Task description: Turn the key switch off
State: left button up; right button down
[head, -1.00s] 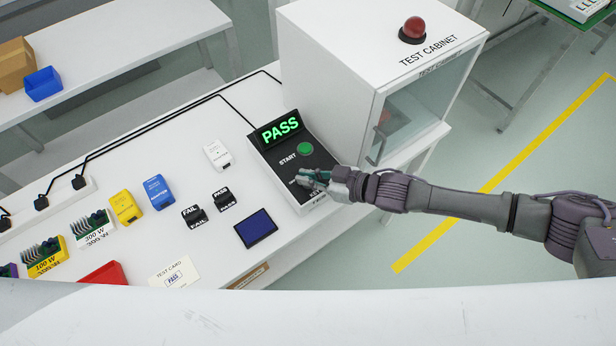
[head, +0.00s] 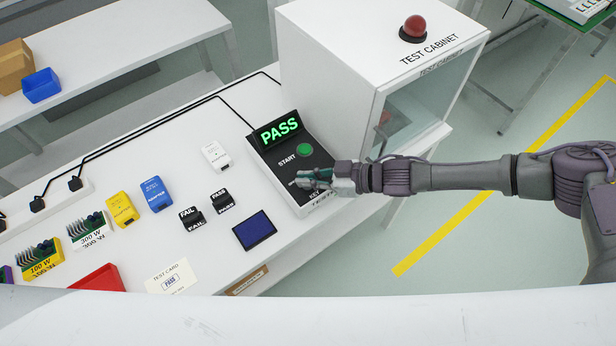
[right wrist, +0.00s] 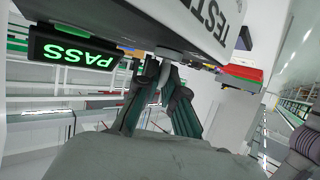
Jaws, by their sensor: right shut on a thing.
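The black control panel (head: 267,159) stands on the white bench in front of the test cabinet. Its display (head: 279,131) reads PASS in green, and a green START button (head: 304,149) is below it. My right gripper (head: 301,181) is at the lower part of the panel, shut on the key switch, which its fingers mostly hide in the head view. In the right wrist view my right gripper's dark green fingers (right wrist: 160,88) reach to the panel, with the PASS display (right wrist: 72,54) at upper left. The key's angle cannot be made out. My left gripper is not in view.
The white test cabinet (head: 330,70) with a red lamp (head: 414,29) stands behind the panel. A dark blue pad (head: 255,230), FAIL and PASS blocks (head: 221,200), a white adapter (head: 216,156) and a blue adapter (head: 156,194) lie left of the panel.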

jog(key=c, duration=1.3)
grip_release()
jog(key=v, duration=1.2)
